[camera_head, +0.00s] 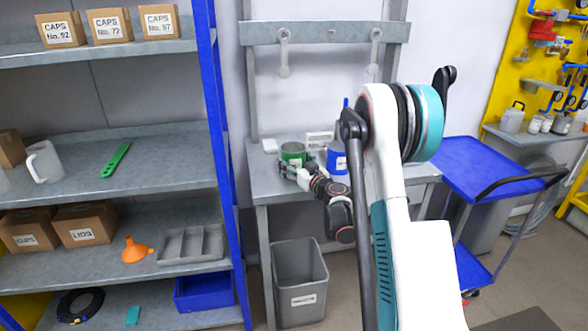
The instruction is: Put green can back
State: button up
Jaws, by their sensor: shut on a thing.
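The green can (292,152) is at the back of the grey workbench (262,182), in the middle of the picture. My gripper (287,168) is at the can's front lower side and is shut on it. My fingers and wrist hide part of the can's lower side. I cannot tell whether the can rests on the bench or is held just above it. A blue can (337,160) with a white label stands just to the right.
A grey shelf unit with blue posts (215,130) stands at left, holding boxes, a jug, a green tool and a funnel. A grey bin (300,285) is below the bench. A blue cart (475,165) stands at right. A white block (319,140) lies behind the cans.

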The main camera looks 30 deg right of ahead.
jog(key=shift+f, duration=0.7)
jog(key=shift+r, duration=0.1)
jog(key=o, duration=1.4)
jog(key=shift+s, duration=0.4)
jog(key=shift+s+d+p, duration=0.2)
jog(key=shift+s+p, duration=0.35)
jog(key=shift+s, duration=5.1)
